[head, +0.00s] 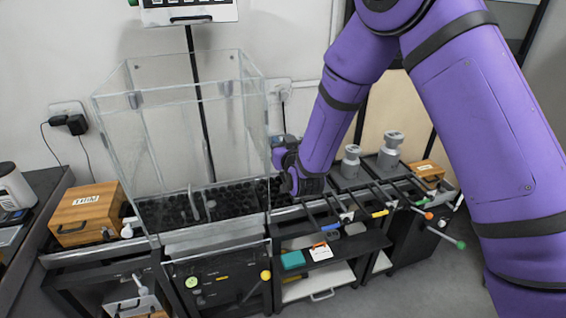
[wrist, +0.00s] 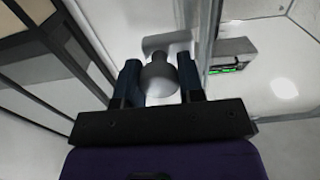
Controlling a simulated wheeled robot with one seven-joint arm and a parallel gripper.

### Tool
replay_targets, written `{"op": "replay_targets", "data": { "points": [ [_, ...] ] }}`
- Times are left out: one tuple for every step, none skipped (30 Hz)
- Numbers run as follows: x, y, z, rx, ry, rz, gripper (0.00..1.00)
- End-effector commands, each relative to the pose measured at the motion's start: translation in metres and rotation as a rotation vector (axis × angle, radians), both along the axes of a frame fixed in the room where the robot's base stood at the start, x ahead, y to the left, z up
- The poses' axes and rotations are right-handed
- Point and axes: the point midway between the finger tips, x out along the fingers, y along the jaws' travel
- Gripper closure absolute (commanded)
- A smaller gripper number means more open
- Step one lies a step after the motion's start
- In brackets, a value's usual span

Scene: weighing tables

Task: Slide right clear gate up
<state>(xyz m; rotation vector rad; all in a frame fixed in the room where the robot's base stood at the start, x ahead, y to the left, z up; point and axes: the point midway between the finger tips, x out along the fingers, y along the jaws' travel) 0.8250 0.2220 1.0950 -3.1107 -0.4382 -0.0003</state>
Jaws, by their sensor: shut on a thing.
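A tall clear box (head: 165,120) stands on the weighing bench, with its right clear gate (head: 253,125) on the side toward my arm. My gripper (head: 283,158) is low beside this gate, at the box's right side. In the wrist view, my gripper (wrist: 160,82) has its two dark fingers on either side of a rounded grey knob (wrist: 158,76) and is shut on it. A clear panel edge (wrist: 206,45) runs just right of the knob. How the knob joins the gate is hidden. In the head view, my wrist hides the knob.
Dark pellets (head: 230,199) cover the box floor. Grey weights (head: 390,148) stand on the bench to the right, near my forearm. Colour-tipped rods (head: 380,212) stick out at the front. A wooden box (head: 88,212) sits left of the clear box.

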Motion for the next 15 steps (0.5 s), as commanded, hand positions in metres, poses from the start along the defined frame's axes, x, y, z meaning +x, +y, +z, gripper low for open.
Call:
{"op": "replay_targets", "data": {
  "points": [
    [0.000, 0.000, 0.009, 0.002, -0.003, 0.000, 1.00],
    [0.000, 0.000, 0.013, 0.002, -0.003, 0.000, 1.00],
    [0.000, 0.000, 0.018, 0.002, -0.002, 0.001, 1.00],
    [0.000, 0.000, 0.020, 0.000, -0.001, 0.001, 1.00],
    [0.000, 0.000, 0.023, 0.000, -0.001, 0.001, 1.00],
    [0.000, 0.000, 0.026, 0.001, -0.002, 0.001, 1.00],
    [0.000, 0.000, 0.028, 0.000, -0.001, 0.001, 1.00],
    [0.000, 0.000, 0.029, 0.000, -0.001, 0.001, 1.00],
    [0.000, 0.000, 0.030, -0.001, 0.000, 0.001, 1.00],
    [0.000, 0.000, 0.031, -0.001, 0.000, 0.001, 1.00],
    [0.000, 0.000, 0.032, -0.001, 0.000, 0.001, 1.00],
    [0.000, 0.000, 0.033, -0.001, -0.001, 0.001, 1.00],
    [0.000, 0.000, 0.033, 0.000, -0.001, 0.001, 1.00],
    [0.000, 0.000, 0.033, 0.001, -0.002, 0.001, 1.00],
    [0.000, 0.000, 0.034, 0.001, -0.002, 0.001, 1.00]
  ]
}}
